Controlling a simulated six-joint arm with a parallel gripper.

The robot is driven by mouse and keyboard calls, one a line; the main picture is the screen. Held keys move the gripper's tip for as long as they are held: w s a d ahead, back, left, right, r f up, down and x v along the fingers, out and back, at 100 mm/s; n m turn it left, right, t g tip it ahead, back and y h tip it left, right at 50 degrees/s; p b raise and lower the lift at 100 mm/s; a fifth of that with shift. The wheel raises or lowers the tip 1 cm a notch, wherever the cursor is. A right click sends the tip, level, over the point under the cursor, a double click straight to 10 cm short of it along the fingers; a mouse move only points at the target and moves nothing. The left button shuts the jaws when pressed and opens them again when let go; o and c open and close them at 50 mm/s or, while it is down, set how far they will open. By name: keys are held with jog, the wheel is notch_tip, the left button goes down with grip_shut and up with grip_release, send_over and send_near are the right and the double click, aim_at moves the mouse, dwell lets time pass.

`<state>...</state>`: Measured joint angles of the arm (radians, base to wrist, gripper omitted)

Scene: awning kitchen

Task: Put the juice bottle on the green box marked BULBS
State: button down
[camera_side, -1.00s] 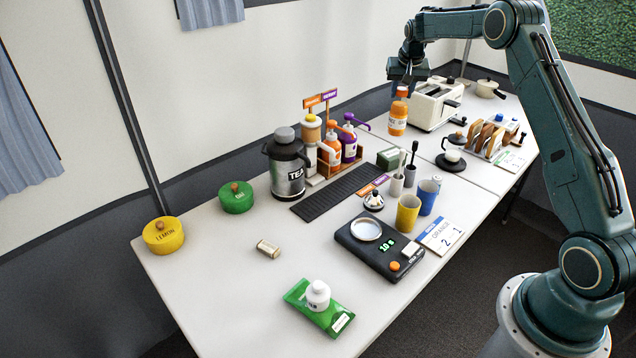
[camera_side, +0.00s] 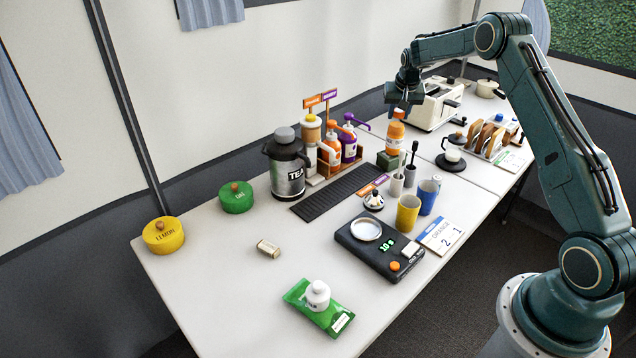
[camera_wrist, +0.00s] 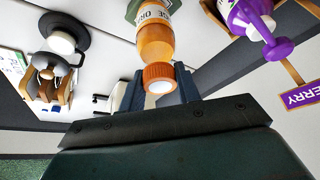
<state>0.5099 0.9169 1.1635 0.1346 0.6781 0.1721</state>
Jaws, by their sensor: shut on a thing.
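The juice bottle (camera_side: 395,136) is orange with an orange cap and a white label. It is upright in the side view, its base at the top of the small green box (camera_side: 386,161); I cannot tell whether they touch. My gripper (camera_side: 401,108) is above the box and shut on the bottle near its cap. In the wrist view the bottle (camera_wrist: 155,38) lies between my fingers (camera_wrist: 161,84), with part of the green box (camera_wrist: 132,11) behind its base. The box's marking is not readable.
A sauce rack with orange and purple pump bottles (camera_side: 349,143) stands left of the box. A white toaster (camera_side: 436,106) is behind to the right. The table's front left has free room.

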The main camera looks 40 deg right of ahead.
dwell(0.3)
jog(key=c, duration=1)
grip_release()
jog(key=shift+f, duration=0.15)
jog(key=shift+v, duration=6.15)
